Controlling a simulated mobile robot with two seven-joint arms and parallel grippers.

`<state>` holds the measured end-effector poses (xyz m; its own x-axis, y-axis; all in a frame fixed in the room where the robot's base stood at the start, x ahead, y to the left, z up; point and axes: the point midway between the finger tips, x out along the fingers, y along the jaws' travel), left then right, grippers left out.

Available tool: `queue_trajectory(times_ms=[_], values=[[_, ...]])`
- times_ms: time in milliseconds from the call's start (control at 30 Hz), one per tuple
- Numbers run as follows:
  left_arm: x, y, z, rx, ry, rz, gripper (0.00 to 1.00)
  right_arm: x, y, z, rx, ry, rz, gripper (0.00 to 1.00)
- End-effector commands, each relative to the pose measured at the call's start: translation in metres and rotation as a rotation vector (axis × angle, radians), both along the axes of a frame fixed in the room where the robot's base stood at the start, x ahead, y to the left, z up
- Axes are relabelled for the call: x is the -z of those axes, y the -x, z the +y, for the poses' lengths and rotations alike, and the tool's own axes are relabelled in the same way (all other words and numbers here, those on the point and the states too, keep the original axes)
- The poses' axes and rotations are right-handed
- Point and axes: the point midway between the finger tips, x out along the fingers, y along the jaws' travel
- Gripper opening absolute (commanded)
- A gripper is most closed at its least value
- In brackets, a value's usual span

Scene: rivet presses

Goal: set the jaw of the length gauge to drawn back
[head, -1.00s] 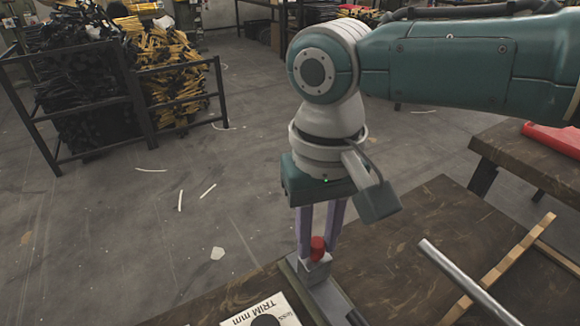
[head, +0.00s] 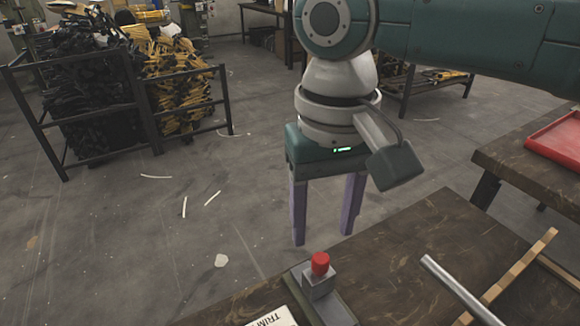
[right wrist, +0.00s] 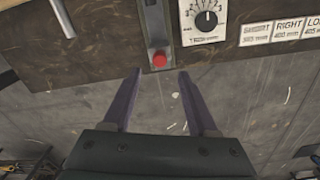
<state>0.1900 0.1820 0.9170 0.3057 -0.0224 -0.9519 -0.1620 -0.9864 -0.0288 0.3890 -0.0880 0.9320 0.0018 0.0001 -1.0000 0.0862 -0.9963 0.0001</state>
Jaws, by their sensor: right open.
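The length gauge shows as a grey rail (head: 336,308) at the far edge of the brown table. Its jaw is a small grey block (head: 318,284) with a red knob (head: 320,264) on top, standing near the rail's far end. In the right wrist view the red knob (right wrist: 159,60) lies just past my fingertips, roughly centred between them. My right gripper (head: 323,238) is open and empty, above and beyond the knob, with its two purple fingers pointing down and apart from it. The near part of the rail is cut off by the head view. My left gripper is not in view.
A white TRIM mm plate (head: 274,318) with a dial (right wrist: 206,20) sits beside the rail. A metal rod (head: 455,287) and a wooden strip (head: 520,272) lie to the right. A red tray (head: 556,140) is on another table. The floor beyond the edge is clear near the gripper.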

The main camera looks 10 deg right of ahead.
Motion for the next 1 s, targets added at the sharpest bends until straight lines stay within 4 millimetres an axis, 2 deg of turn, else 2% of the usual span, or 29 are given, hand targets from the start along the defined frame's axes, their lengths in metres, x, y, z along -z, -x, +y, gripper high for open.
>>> queue_trajectory(times_ms=[33,100,233,667,767,900,1000], values=[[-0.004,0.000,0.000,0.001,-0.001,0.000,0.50,-0.013,0.000,0.000,-0.001,-0.001,-0.002,0.59],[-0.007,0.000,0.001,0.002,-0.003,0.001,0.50,-0.025,0.000,0.000,0.000,-0.001,-0.003,0.59],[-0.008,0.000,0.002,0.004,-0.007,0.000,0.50,-0.039,0.000,0.000,0.000,-0.001,-0.001,0.59],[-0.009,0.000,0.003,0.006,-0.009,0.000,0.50,-0.043,0.002,0.002,-0.007,-0.005,0.001,0.59],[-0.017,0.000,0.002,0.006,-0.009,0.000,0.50,-0.040,0.015,0.014,-0.057,-0.039,0.006,0.59],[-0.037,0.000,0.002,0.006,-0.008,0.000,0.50,-0.038,0.051,0.045,-0.184,-0.155,-0.008,0.59],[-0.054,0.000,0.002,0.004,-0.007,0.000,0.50,-0.045,0.079,0.063,-0.251,-0.254,-0.056,0.59]])
